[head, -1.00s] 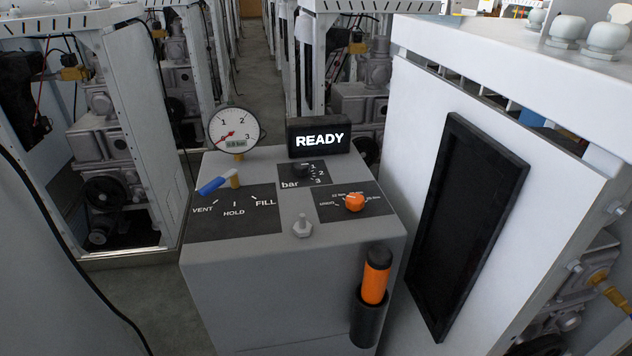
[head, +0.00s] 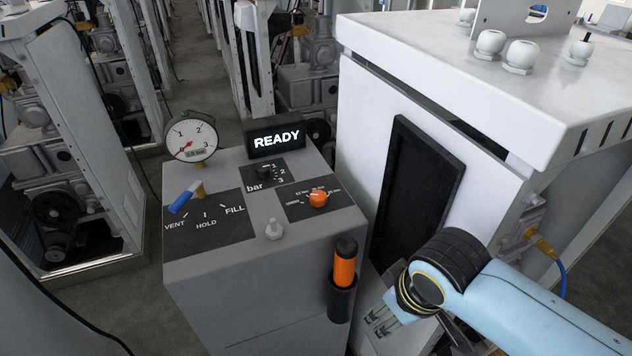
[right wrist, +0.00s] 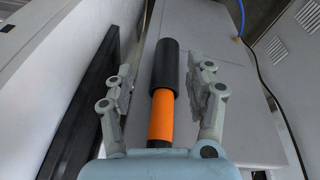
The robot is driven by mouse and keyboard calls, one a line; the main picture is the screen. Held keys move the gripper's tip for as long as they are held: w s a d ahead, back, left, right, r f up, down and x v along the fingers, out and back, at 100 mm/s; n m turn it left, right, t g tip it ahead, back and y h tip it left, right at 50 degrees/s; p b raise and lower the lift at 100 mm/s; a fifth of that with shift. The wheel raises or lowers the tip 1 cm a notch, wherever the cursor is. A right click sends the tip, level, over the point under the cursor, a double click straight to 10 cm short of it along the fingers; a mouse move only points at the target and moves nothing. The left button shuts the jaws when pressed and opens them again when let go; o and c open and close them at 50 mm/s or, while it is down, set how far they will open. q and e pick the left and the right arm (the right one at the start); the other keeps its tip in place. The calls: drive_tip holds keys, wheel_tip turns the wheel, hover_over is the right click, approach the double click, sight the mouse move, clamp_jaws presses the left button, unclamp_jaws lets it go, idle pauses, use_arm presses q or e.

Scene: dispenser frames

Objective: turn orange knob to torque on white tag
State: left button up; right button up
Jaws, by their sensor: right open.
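The orange knob (head: 318,199) sits on a black dial plate on top of the grey console, and its small scale print is too fine to read. An orange-and-black handle (head: 344,268) stands upright in a black holder on the console's front. My right gripper (head: 381,318) is open, low and to the right of that holder. In the right wrist view the handle (right wrist: 161,115) shows between the spread fingers (right wrist: 163,78), with gaps on both sides. I cannot make out a white tag. My left gripper is out of view.
The console carries a gauge (head: 192,138), a READY display (head: 275,138), a small black bar knob (head: 264,172), a blue lever (head: 185,198) and a bolt (head: 273,229). A white cabinet (head: 365,125) with a black panel (head: 415,195) stands close on the right.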

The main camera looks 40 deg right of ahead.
drive_tip(key=w+r+m+p, duration=0.25)
drive_tip(key=w+r, duration=0.25)
drive_tip(key=r, duration=0.7)
drive_tip(key=m+h, duration=0.3)
drive_tip(key=m, duration=0.7)
approach(318, 196)
drive_tip(key=shift+n, duration=0.25)
drive_tip(key=x, duration=0.8)
drive_tip(key=shift+w+d+f, duration=0.15)
drive_tip(key=shift+f, duration=0.15)
clamp_jaws()
